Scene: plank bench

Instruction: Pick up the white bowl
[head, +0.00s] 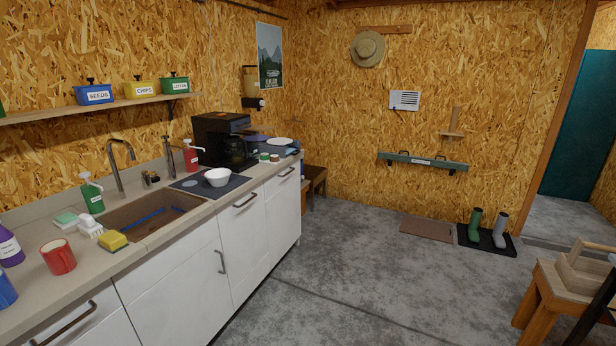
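The white bowl (217,177) sits upright on a dark flat mat (190,186) on the counter, to the right of the sink and in front of the black coffee machine. Its near side is unobstructed and nothing covers it. Neither of my grippers shows in the head view.
The counter (150,243) holds a sink (150,212) with a tall tap (121,165), a red mug (58,257), a yellow sponge (113,241), a green bottle (92,195), a red bottle (190,157) and a coffee machine (215,138). The concrete floor (350,270) before the cabinets is clear.

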